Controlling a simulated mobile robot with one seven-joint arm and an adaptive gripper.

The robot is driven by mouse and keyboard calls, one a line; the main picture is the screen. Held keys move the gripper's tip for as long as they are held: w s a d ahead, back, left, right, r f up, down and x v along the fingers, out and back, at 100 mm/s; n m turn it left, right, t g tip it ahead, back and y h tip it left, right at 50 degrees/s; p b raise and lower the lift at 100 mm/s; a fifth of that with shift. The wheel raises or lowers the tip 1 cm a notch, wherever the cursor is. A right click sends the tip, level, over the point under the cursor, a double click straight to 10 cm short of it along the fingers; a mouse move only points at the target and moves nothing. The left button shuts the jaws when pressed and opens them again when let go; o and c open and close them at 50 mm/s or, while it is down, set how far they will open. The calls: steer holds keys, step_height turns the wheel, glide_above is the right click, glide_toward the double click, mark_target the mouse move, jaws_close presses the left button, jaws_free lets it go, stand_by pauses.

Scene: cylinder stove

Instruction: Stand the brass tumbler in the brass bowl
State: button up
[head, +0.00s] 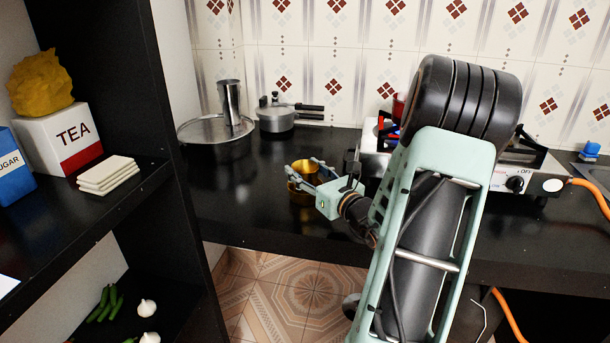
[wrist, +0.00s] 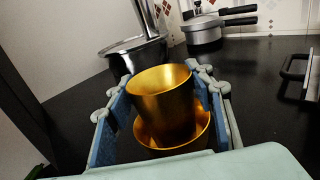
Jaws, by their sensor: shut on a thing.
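The brass tumbler (wrist: 160,96) is upright between the blue-padded fingers of my gripper (wrist: 158,100), which is shut on it. In the head view the tumbler (head: 304,166) shows at the end of my gripper (head: 305,174) over the counter. The brass bowl (wrist: 197,143) is directly below, and its rim shows around the tumbler's lower part. The bowl (head: 299,196) is partly hidden by my gripper in the head view. The tumbler's base is hidden, so I cannot tell whether it touches the bowl's floor.
Behind on the black counter (head: 240,200) stand a lidded pot (head: 205,146) with a steel tumbler (head: 230,103) on it, and a pressure cooker (head: 275,119). The stove (head: 490,177) is to the right. A dark shelf unit (head: 150,120) stands left. Counter left of the bowl is clear.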

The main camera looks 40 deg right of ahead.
steer(key=shift+f, duration=0.1)
steer(key=o, duration=1.2)
steer(key=shift+f, duration=0.2)
steer(key=shift+r, duration=0.25)
steer(key=s, duration=0.4)
steer(key=s+p, duration=0.1)
steer(key=s, duration=0.7)
steer(key=shift+a+p, duration=0.3)
steer(key=shift+a, duration=0.1)
